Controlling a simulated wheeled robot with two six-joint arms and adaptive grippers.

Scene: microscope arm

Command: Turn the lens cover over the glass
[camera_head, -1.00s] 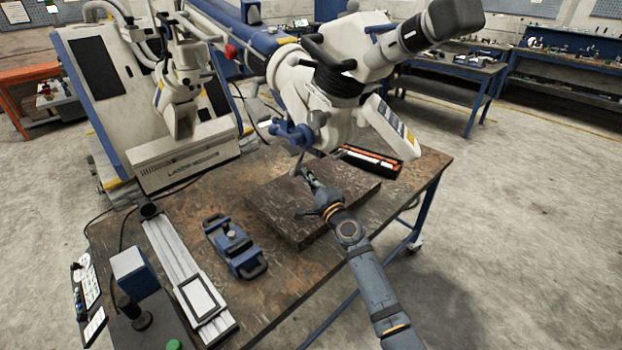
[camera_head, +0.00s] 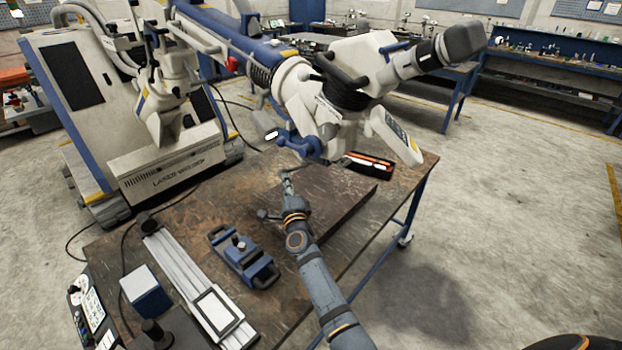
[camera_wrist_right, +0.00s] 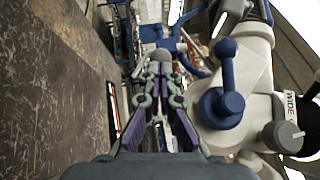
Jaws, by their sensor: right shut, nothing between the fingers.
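The white microscope head (camera_head: 330,110) hangs on its arm over the table. A blue knobbed handle (camera_head: 298,144) sits low on its left side; a blue knob also shows at right in the right wrist view (camera_wrist_right: 222,105). A grey cylindrical part (camera_head: 263,121) with a bright end sticks out left of the handle. I cannot tell for sure which part is the lens cover, and the glass is not clearly visible. My right gripper (camera_head: 286,174) is shut and empty, below the handle and apart from it. Its closed fingers also show in the right wrist view (camera_wrist_right: 162,62). My left gripper is out of view.
A dark flat block (camera_head: 330,198) lies on the worn table (camera_head: 180,206) beneath the head. A blue clamp-like fixture (camera_head: 242,257), a pale rail (camera_head: 185,270) and a blue box (camera_head: 146,290) stand in front. An orange-and-black tray (camera_head: 370,164) lies behind the block. The laser welder (camera_head: 120,130) stands at left.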

